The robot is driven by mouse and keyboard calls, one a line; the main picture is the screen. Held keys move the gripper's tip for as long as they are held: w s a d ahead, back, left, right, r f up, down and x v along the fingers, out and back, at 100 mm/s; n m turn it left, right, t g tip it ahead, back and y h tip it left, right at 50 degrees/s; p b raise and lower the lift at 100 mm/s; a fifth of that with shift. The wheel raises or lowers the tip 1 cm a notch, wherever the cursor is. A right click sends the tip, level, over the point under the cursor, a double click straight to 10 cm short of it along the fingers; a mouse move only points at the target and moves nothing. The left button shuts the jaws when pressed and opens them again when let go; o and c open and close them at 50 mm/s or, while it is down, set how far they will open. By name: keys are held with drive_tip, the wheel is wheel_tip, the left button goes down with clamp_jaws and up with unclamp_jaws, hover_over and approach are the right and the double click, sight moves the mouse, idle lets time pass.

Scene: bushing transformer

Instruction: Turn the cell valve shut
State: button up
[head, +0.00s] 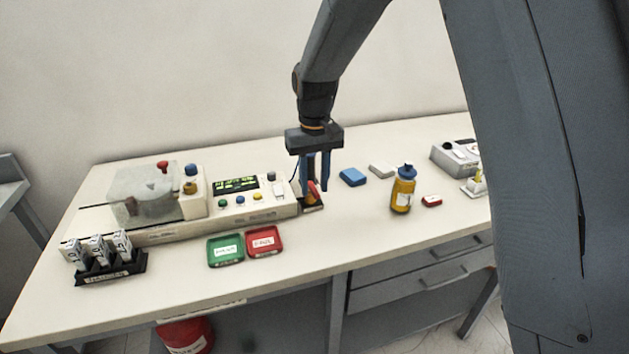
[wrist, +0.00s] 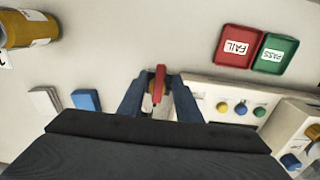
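A red lever (head: 312,190) stands on a small dark base at the right end of the cream tester; it also shows in the wrist view (wrist: 158,84). My gripper (head: 316,186) points down over it. In the wrist view my gripper (wrist: 158,92) is open, with one finger on each side of the lever and gaps showing. The clear test cell (head: 145,195) is at the tester's left end, with a red knob (head: 162,167) above it and a blue knob (head: 190,187) beside it. I cannot tell which of these is the cell valve.
A green tray (head: 226,261) and a red tray (head: 279,253) lie in front of the tester. A yellow bottle (head: 402,196), a blue block (head: 352,177) and a white block (head: 382,170) are to the right. A black rack (head: 110,277) stands front left.

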clamp_jaws()
drive_tip(key=shift+d+n, duration=0.1)
drive_tip(key=shift+n, duration=0.2)
drive_tip(key=n, duration=0.2)
drive_tip(key=w+d+n, duration=0.1)
drive_tip(key=n, duration=0.2)
drive_tip(key=d+n, duration=0.1)
drive_tip(key=n, duration=0.2)
drive_tip(key=shift+w, duration=0.4)
drive_tip(key=shift+w+d+n+b, duration=0.1)
drive_tip(key=shift+w+n, duration=0.4)
drive_tip(key=shift+n, duration=1.05)
drive_tip(key=shift+w+a+n+b, duration=0.1)
drive_tip(key=shift+w+n, duration=0.35)
drive_tip(key=shift+n, duration=1.15)
drive_tip(key=shift+w+d+n+b, duration=0.1)
drive_tip(key=shift+w+n, duration=0.4)
drive_tip(key=shift+n, duration=1.05)
